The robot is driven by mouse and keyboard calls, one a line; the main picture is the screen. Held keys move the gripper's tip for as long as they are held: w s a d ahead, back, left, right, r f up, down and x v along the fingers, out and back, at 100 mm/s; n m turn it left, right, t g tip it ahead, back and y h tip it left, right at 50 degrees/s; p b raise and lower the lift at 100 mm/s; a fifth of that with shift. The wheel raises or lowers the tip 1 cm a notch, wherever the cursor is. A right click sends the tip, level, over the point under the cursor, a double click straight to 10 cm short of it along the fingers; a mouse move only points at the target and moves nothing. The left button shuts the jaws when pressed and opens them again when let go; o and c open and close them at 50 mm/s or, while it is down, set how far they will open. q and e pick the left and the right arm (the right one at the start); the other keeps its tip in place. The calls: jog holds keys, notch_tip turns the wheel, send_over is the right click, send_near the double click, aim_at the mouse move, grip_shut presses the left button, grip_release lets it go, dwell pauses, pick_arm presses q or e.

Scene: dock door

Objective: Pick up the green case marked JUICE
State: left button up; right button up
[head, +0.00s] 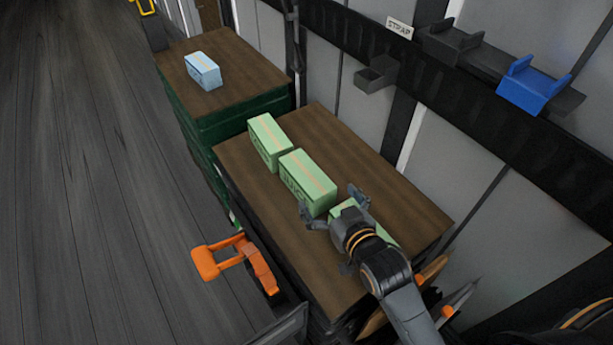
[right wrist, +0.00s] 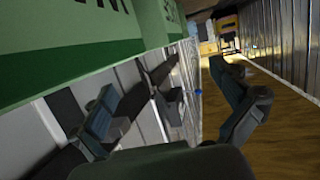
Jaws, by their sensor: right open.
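Three green cases with tan tape stand on the brown top of the near stack (head: 330,130). The far green case (head: 270,140) has lettering too small to read. The middle green case (head: 308,180) has dark side lettering that looks like JUICE. The nearest green case (head: 345,208) is mostly hidden by my right gripper (head: 332,203). That gripper is open, above the nearest case and just short of the middle one. In the right wrist view its open fingers (right wrist: 167,82) hold nothing, and green case sides (right wrist: 70,45) fill the upper left. My left gripper is out of view.
A blue case (head: 203,70) sits on the farther stack. An orange handle (head: 240,262) stands left of the near stack. Wall holders, including a blue one (head: 532,85), line the right side by a STRAP sign (head: 399,28). The left floor (head: 80,180) is clear.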

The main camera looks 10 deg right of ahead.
aim_at(310, 176)
jog(key=x, duration=0.4)
jog(key=shift+d+f, duration=0.1)
jog(key=shift+w, duration=0.25)
jog(key=x, duration=0.4)
jog(key=shift+w+f, duration=0.1)
jog(key=shift+w, duration=0.1)
jog(key=shift+w+f, duration=0.15)
jog(key=shift+w, duration=0.15)
jog(key=shift+s, duration=0.1)
jog(key=shift+c, duration=0.4)
jog(key=c, duration=1.8)
jog(key=shift+c, duration=0.5)
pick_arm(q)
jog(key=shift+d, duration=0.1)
